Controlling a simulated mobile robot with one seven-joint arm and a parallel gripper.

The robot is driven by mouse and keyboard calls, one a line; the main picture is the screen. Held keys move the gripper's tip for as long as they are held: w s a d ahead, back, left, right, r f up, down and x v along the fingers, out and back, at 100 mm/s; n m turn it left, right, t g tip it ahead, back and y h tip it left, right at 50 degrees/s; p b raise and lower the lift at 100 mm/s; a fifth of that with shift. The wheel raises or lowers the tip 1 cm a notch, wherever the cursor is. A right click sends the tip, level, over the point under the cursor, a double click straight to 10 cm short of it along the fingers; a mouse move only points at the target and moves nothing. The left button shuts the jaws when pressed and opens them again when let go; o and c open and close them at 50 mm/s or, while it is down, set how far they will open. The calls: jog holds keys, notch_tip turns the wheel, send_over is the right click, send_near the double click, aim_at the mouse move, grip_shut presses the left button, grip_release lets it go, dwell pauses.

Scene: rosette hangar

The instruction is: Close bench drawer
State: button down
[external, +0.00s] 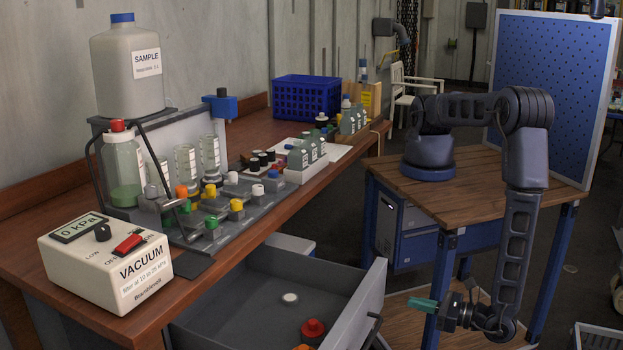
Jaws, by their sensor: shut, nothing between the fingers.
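The bench drawer (240,310) is grey and stands pulled out from under the wooden bench, open at the top. Its light grey front panel (366,300) faces right, with a dark handle (373,330) on its outer side, partly cut off by the frame's bottom. A white disc (290,298) and a red-capped item (313,328) lie inside the drawer. My gripper (422,304) has teal fingers, is shut and empty, and points left toward the front panel. It appears to be to the right of the panel, apart from it.
The wooden bench top (60,235) holds a vacuum box (107,262), a sample bottle (128,70), a rack of vials and a blue crate (306,97). My arm stands on a wooden table (480,185) with blue legs, beside a blue perforated board (555,90). Open floor separates bench and table.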

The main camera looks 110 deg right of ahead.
aim_at(381, 295)
jog(key=x, duration=0.7)
dwell(0.3)
